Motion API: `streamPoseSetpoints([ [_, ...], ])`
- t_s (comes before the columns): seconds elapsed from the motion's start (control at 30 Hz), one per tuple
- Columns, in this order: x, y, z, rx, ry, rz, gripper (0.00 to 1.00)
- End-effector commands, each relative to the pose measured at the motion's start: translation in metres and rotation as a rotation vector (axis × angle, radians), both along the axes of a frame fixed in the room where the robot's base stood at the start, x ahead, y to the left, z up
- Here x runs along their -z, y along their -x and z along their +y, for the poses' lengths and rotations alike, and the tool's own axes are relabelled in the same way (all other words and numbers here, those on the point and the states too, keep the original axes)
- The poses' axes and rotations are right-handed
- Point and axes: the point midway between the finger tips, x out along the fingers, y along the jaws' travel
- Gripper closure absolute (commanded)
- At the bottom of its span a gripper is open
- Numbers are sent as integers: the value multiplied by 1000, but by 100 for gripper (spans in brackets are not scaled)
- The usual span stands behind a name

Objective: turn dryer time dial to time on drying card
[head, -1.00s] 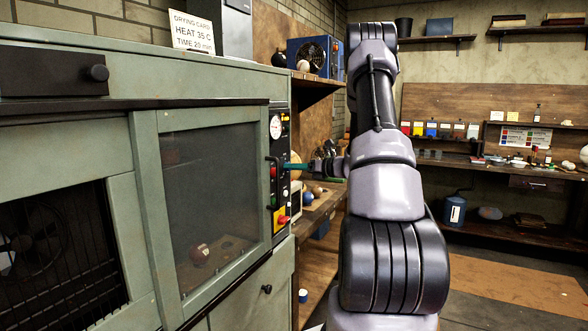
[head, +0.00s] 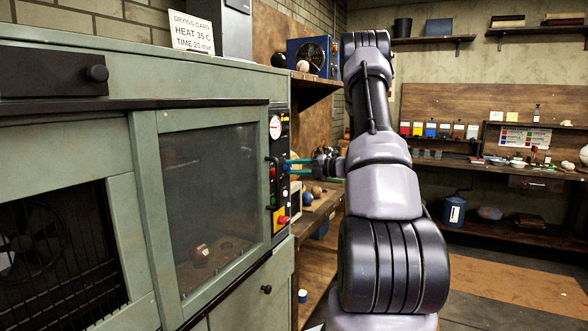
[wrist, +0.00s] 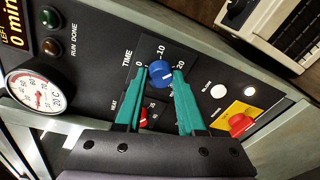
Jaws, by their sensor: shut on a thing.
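The blue time dial (wrist: 160,72) is on the dryer's black control panel, by the word TIME and the marks 0, 10 and 20. A short white line shows on its face; its exact setting is hard to read. My gripper (wrist: 161,76) is shut on the dial, one teal finger on each side. In the head view my gripper (head: 288,166) reaches the panel from the right. The drying card (head: 192,33) on top of the dryer (head: 140,75) reads HEAT 35 C, TIME 20 min.
A red knob (wrist: 144,115) by the word HEAT is partly hidden behind my fingers. A red button (wrist: 240,124) on a yellow plate, a white button (wrist: 218,91) and a round gauge (wrist: 38,90) are nearby. The display (wrist: 15,25) shows 0 min.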

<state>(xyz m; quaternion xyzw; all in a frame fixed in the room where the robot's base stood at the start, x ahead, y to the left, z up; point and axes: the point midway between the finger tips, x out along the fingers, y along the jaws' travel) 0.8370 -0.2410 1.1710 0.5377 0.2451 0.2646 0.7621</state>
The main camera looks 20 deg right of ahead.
Motion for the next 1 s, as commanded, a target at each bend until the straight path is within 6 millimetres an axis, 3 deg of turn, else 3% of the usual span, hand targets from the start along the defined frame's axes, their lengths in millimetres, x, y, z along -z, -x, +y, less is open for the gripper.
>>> streamPoseSetpoints([
  [0.4,1,0,-2,3,-143,113,100],
  [0.93,1,0,-2,3,-161,127,100],
  [0.97,1,0,-2,3,-160,127,58],
  [1.0,1,0,-2,3,-160,127,43],
])
